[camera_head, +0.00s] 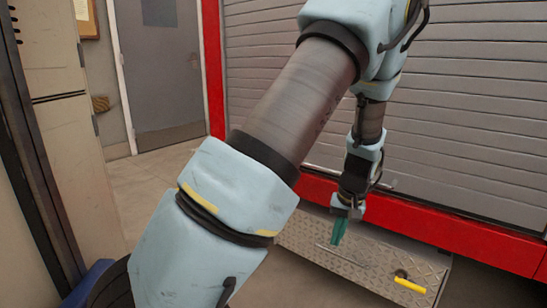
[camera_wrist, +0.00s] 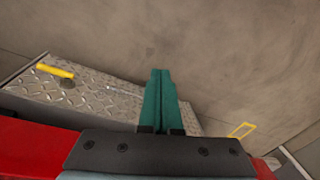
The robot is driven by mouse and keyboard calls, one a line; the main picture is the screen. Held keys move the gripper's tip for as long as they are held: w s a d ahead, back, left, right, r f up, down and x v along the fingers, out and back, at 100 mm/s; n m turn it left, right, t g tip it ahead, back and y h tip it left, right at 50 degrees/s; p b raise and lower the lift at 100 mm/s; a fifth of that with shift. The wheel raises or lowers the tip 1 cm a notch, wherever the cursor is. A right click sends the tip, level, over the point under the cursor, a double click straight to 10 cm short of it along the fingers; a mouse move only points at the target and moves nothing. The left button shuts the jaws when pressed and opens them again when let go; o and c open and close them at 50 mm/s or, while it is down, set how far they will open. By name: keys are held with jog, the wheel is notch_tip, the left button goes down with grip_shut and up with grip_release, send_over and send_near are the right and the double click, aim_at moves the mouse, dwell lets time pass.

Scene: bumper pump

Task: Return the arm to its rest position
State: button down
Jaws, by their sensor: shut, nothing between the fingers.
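My arm crosses the head view from the bottom left to the top right and bends down again. My gripper (camera_head: 338,231) hangs at its end, pointing down in front of the diamond-plate step. In the wrist view my gripper (camera_wrist: 161,75) shows its two green fingers pressed together with nothing between them. Bare floor lies beyond the fingertips there.
The diamond-plate step (camera_head: 375,265) has a yellow handle (camera_head: 409,285) and sits below the red bumper edge (camera_head: 450,233). A grey roller shutter (camera_head: 470,130) rises behind. A grey door (camera_head: 160,75) stands at the back left. A beige cabinet (camera_head: 65,130) is close on the left.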

jog(key=s+a+r+n+h, duration=0.1)
jog(key=s+a+r, duration=0.2)
jog(key=a, duration=0.5)
jog(key=s+a+r, duration=0.3)
jog(key=a+r, duration=0.1)
jog(key=a, duration=0.4)
jog(key=s+a+r+n+h, duration=0.1)
jog(key=s+a+r, duration=0.2)
jog(key=a, duration=0.5)
notch_tip(320, 180, up, 29)
jog(key=p, duration=2.9)
jog(key=shift+d, duration=0.1)
